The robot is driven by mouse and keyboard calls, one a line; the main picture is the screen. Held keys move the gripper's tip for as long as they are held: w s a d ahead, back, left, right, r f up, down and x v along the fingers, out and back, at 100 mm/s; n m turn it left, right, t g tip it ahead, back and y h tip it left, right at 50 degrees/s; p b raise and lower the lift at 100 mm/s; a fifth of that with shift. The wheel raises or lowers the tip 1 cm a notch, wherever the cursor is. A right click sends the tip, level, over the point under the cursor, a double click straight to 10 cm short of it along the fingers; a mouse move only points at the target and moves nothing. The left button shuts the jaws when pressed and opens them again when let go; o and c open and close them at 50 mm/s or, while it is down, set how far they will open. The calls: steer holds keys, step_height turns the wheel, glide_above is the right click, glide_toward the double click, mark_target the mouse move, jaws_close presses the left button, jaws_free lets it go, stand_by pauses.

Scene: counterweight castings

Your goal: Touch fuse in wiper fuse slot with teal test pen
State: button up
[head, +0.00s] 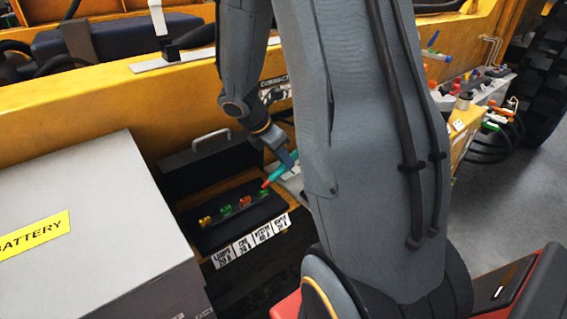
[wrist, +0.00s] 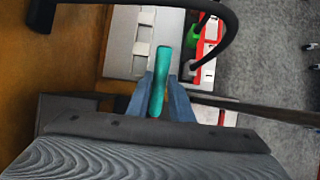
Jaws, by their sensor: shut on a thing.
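The teal test pen (head: 278,172) has a red tip and slants down to the left in the head view. My gripper (head: 286,159) is shut on it; in the wrist view the pen (wrist: 158,85) stands between the two blue-grey fingers (wrist: 163,98). The black fuse block (head: 235,226) holds a row of small fuses: a yellow one (head: 205,221) at the left, then green, orange and green. The red tip is just above the rightmost green fuse (head: 264,194); I cannot tell whether they touch. White labels (head: 250,241) line the block's front; their words are too small to read surely.
A large grey battery box (head: 100,220) stands left of the fuse block. A raised dark lid with a handle (head: 211,146) is behind it. Yellow machine bodywork (head: 90,105) runs along the back. Cables and fittings (head: 485,120) crowd the right side.

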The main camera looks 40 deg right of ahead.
steer(key=shift+r, duration=0.1)
steer(key=shift+r+p, duration=2.95)
steer(key=shift+p, duration=0.15)
